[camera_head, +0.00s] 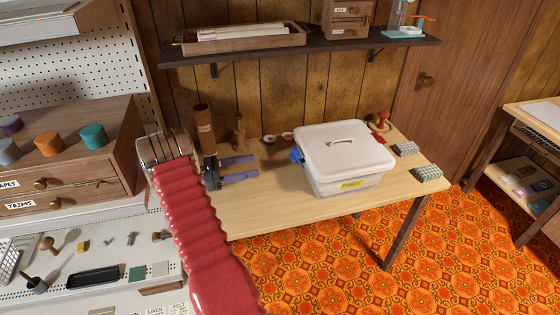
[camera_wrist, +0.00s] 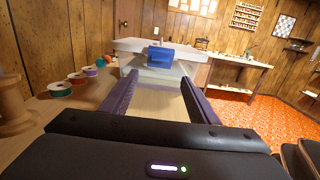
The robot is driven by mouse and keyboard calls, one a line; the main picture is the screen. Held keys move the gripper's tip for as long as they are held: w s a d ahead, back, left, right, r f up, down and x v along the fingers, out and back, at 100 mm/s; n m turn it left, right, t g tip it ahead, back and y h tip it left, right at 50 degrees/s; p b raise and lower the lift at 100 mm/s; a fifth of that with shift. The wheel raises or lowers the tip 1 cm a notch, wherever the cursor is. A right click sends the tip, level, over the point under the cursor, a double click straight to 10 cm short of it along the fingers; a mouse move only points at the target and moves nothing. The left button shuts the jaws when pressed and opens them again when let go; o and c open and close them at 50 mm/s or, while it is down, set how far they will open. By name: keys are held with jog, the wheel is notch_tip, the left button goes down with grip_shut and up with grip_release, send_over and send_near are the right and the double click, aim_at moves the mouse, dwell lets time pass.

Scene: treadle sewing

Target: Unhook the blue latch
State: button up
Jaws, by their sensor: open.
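A clear-walled box with a white lid (camera_head: 345,147) stands on the wooden table. The blue latch (camera_head: 297,155) is on its left end, partly seen. In the wrist view the blue latch (camera_wrist: 160,57) faces me, at the lid's edge and over the box's end wall. My gripper (camera_head: 255,166) is left of the box, its two purple fingers pointing at the latch end. In the wrist view my gripper (camera_wrist: 158,80) is open and empty, with a gap before the latch. The latch shows between and beyond the fingertips.
Thread spools (camera_wrist: 60,89) line the table's left side in the wrist view. A red pincushion-like object (camera_head: 379,122) and small patterned blocks (camera_head: 428,172) lie beyond the box. A shelf (camera_head: 300,49) hangs above.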

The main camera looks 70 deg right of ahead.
jog(key=shift+w+a, duration=0.25)
jog(key=shift+w, duration=0.05)
jog(key=shift+r, duration=0.1)
send_near(297, 158)
jog(key=s+d+f, duration=0.2)
jog(key=s+d, duration=0.2)
jog(key=d, duration=0.2)
jog(key=shift+w+a, duration=0.1)
jog(key=shift+a, duration=0.05)
jog(key=shift+c, duration=0.3)
jog(key=c, duration=1)
jog(key=shift+f, duration=0.1)
